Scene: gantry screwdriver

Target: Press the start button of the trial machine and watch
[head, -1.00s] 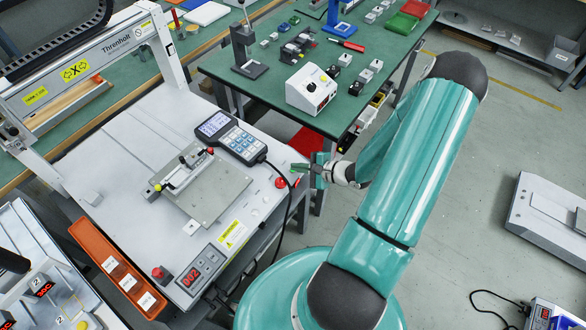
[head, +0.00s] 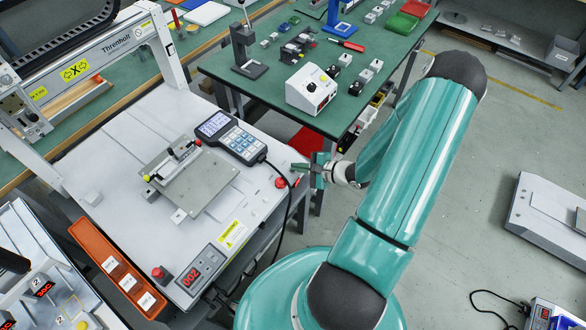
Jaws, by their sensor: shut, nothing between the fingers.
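The trial machine (head: 120,150) is a white gantry screwdriver bench on the left in the head view. Its sliding plate (head: 205,186) carries a small dark clamp fixture. The screwdriver carriage (head: 25,108) hangs from the beam at the far left. A red button (head: 281,183) sits near the right edge of the machine top, with another red spot just beside it. A red knob (head: 158,272) stands at the front left. I cannot tell which is the start button. My gripper (head: 303,168) is shut and empty, just beyond the right edge buttons, apart from them as far as I can see.
A keypad pendant (head: 232,138) lies on the machine top, its black cable running down past the right edge. A display (head: 192,274) reads 002. An orange tray (head: 110,262) hangs on the left side. A green bench (head: 270,85) with a white box stands behind.

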